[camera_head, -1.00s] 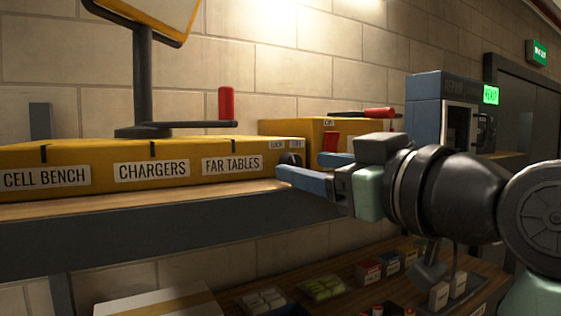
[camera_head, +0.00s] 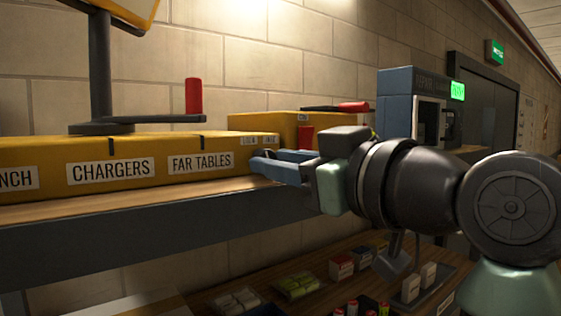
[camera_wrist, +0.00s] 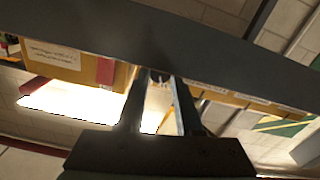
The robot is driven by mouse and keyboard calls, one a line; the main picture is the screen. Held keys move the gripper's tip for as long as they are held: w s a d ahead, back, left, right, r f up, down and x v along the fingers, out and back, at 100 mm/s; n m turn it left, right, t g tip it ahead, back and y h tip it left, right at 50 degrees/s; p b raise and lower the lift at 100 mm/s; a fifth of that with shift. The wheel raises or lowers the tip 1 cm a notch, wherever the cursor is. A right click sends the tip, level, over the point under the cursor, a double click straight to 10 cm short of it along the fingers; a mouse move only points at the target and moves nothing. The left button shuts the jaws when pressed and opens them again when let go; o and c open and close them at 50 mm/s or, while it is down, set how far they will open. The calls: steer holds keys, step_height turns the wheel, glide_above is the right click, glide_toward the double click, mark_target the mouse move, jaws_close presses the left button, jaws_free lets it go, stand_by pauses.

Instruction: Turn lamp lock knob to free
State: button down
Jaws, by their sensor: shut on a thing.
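The lamp lock knob (camera_head: 264,153) is a small dark knob at the right end of the long yellow box (camera_head: 110,144), just below small labels on its top. It is mostly hidden by my fingers. My gripper (camera_head: 258,161) reaches in from the right with its blue-grey fingers at the knob, shut on it. In the wrist view the two fingers (camera_wrist: 160,84) close around a small dark piece (camera_wrist: 159,75) against the box. The knob's pointer and its exact turn cannot be made out.
A crank with a red handle (camera_head: 194,96) and a lamp post (camera_head: 99,70) stand on the yellow box. A second yellow box (camera_head: 262,127) with a red-handled lever (camera_head: 352,107) is behind my gripper. A blue-grey cabinet (camera_head: 397,104) stands to the right. A lower shelf (camera_head: 325,270) holds small parts.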

steer(key=m, duration=0.4)
steer(key=shift+m, duration=0.3)
steer(key=c, duration=0.6)
jaws_free()
steer(key=shift+w+a, duration=0.1)
steer(key=v, duration=1.3)
